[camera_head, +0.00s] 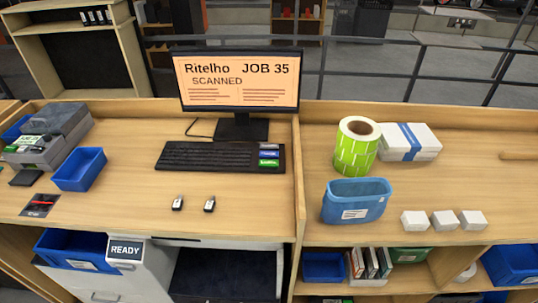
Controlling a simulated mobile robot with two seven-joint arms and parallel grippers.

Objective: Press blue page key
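The black keyboard (210,157) lies on the wooden desk in front of the monitor (240,80). At its right end is a short stack of coloured, labelled keys: a purple one at the top, a blue key (268,155) in the middle and a green key (268,162) at the bottom. Their lettering is too small to read surely. The monitor's orange screen reads "Ritelho JOB 35 SCANNED". Neither of my grippers shows in the head view.
A blue tray (79,170) and a grey machine (50,137) stand at left. A wooden divider (299,185) separates the right counter, with a green label roll (356,146) and a blue bin (355,201).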

